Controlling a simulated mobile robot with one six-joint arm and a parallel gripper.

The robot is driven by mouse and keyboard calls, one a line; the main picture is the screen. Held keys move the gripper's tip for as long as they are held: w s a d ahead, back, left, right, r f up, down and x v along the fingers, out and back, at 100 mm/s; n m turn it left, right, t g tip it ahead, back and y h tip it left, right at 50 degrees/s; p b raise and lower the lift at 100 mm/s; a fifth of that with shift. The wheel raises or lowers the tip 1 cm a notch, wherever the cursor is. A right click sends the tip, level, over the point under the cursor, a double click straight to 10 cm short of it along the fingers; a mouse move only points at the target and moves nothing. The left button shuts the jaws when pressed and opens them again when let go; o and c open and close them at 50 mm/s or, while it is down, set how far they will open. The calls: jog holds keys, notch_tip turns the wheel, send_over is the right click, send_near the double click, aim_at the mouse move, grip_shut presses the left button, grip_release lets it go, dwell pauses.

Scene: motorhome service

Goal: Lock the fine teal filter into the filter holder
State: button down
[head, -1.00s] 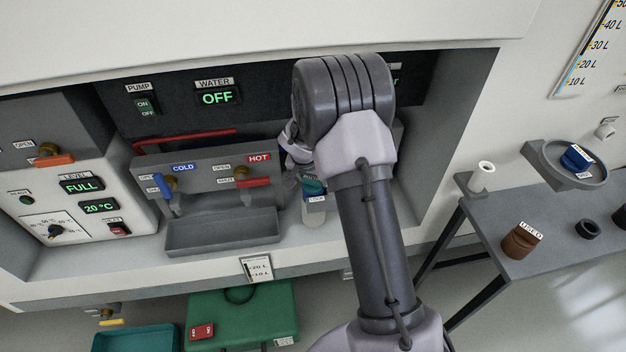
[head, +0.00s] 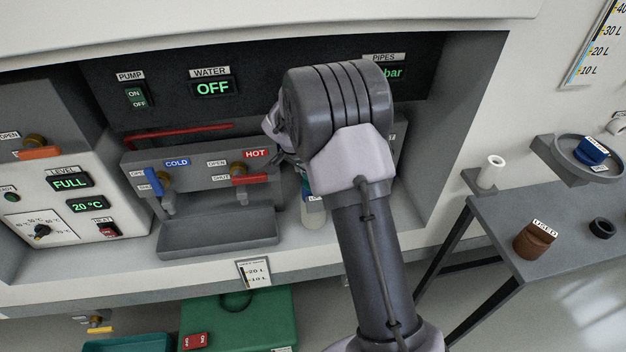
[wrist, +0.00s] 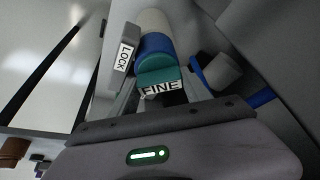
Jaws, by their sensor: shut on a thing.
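The fine teal filter (wrist: 160,74), marked FINE, shows in the wrist view between the fingers of my gripper (wrist: 168,92), which is shut on it. Directly beyond it, in line, are a blue ring and the pale cylinder of the filter holder (wrist: 155,22). The filter looks to be at the holder's mouth; how deep it sits I cannot tell. A grey part with a LOCK label (wrist: 123,58) stands just left of the filter. In the head view the holder's pale lower body (head: 313,216) shows beside my arm, which hides most of the filter and gripper.
Left of the holder are the grey tap block with the red HOT lever (head: 250,179) and a sink tray (head: 217,238). On the right a side table carries a brown used filter (head: 534,241) and a black ring (head: 602,228). A dish with a blue piece (head: 591,151) is behind.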

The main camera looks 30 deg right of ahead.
jog(key=shift+m+g, duration=0.4)
jog(key=shift+m, duration=0.8)
jog(key=shift+w+m+g+h, duration=0.1)
jog(key=shift+m+g+h, duration=0.2)
jog(key=shift+m, duration=0.3)
jog(key=shift+c, duration=2.1)
grip_release()
jog(key=shift+m, duration=0.5)
